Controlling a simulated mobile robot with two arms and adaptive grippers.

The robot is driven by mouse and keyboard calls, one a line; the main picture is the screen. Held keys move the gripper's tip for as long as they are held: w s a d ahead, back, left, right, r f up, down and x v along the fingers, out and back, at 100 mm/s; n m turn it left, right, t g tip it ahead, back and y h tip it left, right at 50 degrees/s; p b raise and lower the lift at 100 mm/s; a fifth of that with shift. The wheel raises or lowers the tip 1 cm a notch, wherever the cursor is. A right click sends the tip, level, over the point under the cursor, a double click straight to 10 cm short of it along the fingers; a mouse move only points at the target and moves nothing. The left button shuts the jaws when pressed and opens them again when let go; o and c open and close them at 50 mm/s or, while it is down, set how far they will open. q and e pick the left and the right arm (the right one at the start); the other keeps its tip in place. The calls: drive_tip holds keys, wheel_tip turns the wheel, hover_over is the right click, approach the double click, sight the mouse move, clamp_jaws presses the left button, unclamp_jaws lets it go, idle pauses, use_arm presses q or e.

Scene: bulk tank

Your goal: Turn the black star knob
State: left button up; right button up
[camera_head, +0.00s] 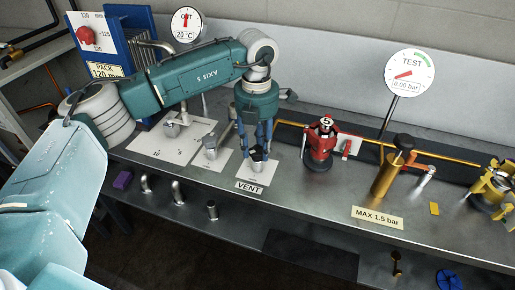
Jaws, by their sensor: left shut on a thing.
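My left gripper (257,145) points straight down over the white plate behind the VENT label (249,187). Its blue fingers are shut on a small grey metal fitting (257,167) on that plate. The fingers hide most of the fitting's top. A black knob (404,141) sits on top of a leaning brass cylinder (385,177) to the right, well apart from my gripper. It is too small to tell whether the knob is star-shaped. My right gripper is not in view.
A red valve (320,143) stands right of my gripper. Other metal fittings (211,146) stand on plates to its left. A round TEST gauge (409,73) rises behind the cylinder. The front bench strip is mostly clear.

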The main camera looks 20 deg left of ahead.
sight(256, 151)
use_arm(q)
drive_tip(key=shift+s+f+n, duration=0.1)
drive_tip(key=shift+s+n, duration=0.1)
drive_tip(key=shift+n, duration=0.9)
drive_tip(key=o, duration=1.1)
drive_tip(key=shift+s, duration=0.15)
drive_tip(key=shift+r, duration=0.25)
wheel_tip(256, 151, up, 12)
drive_tip(key=shift+f, duration=0.15)
